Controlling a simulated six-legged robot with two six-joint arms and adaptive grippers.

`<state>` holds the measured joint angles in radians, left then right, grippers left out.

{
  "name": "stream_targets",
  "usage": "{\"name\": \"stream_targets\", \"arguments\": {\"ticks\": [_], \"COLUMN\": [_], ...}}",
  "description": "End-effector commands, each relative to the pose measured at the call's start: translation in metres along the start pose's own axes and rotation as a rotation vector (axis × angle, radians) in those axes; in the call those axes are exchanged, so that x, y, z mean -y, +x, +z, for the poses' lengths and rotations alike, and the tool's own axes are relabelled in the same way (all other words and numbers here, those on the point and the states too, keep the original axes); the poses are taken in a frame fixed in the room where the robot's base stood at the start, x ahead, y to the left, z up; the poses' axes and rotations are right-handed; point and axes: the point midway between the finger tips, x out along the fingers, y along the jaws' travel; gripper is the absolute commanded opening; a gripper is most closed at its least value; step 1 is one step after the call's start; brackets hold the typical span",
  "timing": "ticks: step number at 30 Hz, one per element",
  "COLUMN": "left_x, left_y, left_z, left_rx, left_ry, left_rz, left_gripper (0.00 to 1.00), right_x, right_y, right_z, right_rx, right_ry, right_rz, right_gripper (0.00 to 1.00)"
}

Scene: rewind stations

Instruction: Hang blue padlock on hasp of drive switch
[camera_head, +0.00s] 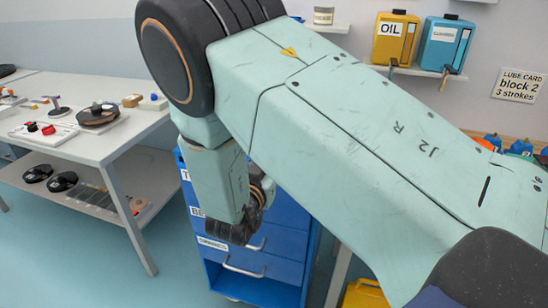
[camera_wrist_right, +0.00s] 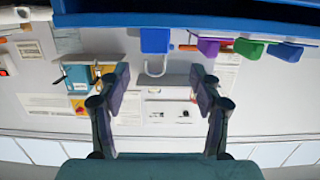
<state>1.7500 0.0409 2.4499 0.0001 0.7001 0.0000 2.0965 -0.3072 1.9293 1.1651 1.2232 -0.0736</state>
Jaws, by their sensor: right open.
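A blue padlock (camera_wrist_right: 155,40) with a pale U-shaped shackle (camera_wrist_right: 155,68) shows in the right wrist view, which looks upside down. The padlock body is against a blue edge at the top of that picture. My right gripper (camera_wrist_right: 160,78) is open, with its two fingers apart on either side of the shackle in the picture. Nothing is between the fingertips; whether they reach the padlock's depth is unclear. In the head view my right arm fills the middle and its gripper cannot be made out. My left gripper is out of view. I cannot make out the drive switch's hasp for certain.
Purple (camera_wrist_right: 208,47), green (camera_wrist_right: 249,48) and another blue padlock (camera_wrist_right: 286,52) sit beside the first. A blue drawer cabinet (camera_head: 262,268) stands below my arm. A white table (camera_head: 95,148) with small parts is at left. Oil (camera_head: 396,38) and blue (camera_head: 444,44) containers are on a shelf.

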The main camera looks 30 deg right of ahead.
Motion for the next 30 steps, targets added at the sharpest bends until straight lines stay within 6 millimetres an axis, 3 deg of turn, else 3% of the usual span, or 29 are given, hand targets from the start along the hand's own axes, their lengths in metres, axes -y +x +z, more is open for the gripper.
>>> {"name": "stream_targets", "arguments": {"ticks": [18, 27, 30], "left_x": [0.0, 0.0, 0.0], "left_y": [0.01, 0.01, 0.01], "left_z": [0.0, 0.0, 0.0], "left_rx": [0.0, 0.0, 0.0], "left_ry": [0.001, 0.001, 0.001], "left_rz": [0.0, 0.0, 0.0], "left_gripper": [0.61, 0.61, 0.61], "right_x": [-0.001, 0.003, 0.002], "right_y": [0.068, 0.072, 0.072], "right_z": [0.006, 0.005, 0.005], "right_rx": [0.002, 0.001, 0.001], "right_ry": [0.002, -0.001, -0.001], "right_rz": [0.0, -0.004, -0.004], "right_gripper": [0.64, 0.64, 0.57]}}
